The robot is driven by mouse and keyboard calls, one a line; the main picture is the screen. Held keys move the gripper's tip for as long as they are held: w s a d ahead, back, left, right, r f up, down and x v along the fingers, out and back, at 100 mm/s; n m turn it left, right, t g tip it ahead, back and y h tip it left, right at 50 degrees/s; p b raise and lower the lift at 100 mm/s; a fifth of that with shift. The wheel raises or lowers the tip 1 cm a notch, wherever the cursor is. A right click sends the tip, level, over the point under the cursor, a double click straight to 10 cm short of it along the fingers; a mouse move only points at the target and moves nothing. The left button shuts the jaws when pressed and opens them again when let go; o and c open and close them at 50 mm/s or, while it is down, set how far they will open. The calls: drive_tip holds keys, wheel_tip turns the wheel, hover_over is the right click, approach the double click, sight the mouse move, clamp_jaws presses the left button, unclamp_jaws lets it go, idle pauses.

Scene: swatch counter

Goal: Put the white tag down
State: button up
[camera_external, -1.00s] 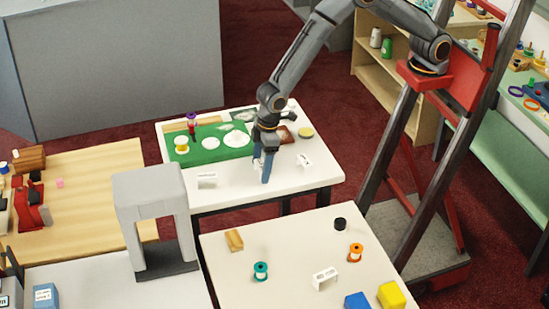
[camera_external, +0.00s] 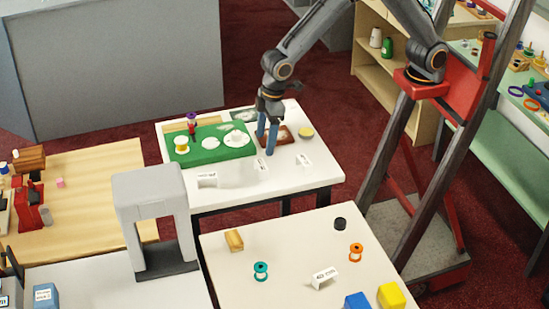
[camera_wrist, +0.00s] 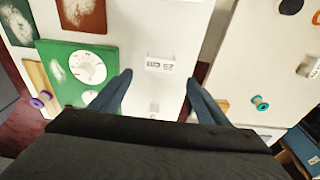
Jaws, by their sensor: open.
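A small white tag (camera_external: 262,164) with dark marks stands on the white table, right of the green mat and near the front edge. It also shows in the wrist view (camera_wrist: 160,64), between and beyond my fingertips. My gripper (camera_external: 267,150) is open and empty, its blue fingers above the table behind the tag and apart from it. In the wrist view my gripper (camera_wrist: 160,77) has its two fingers spread wide. Similar white tags stand to its left (camera_external: 207,179) and right (camera_external: 304,159).
The green mat (camera_external: 213,154) holds white round pieces and spools. A brown swatch (camera_external: 287,139) and a yellow-topped disc (camera_external: 306,132) lie near my gripper. The nearer white table (camera_external: 290,245) carries spools, blocks and another tag (camera_external: 325,277).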

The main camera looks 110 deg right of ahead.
drive_tip(key=s+d, duration=0.3)
drive_tip(key=s, duration=0.6)
drive_tip(key=s+d, duration=0.4)
drive_tip(key=s, duration=0.6)
drive_tip(key=s+d, duration=0.4)
drive_tip(key=s, duration=0.6)
drive_tip(key=shift+s+f, duration=0.25)
drive_tip(key=shift+f, duration=0.2)
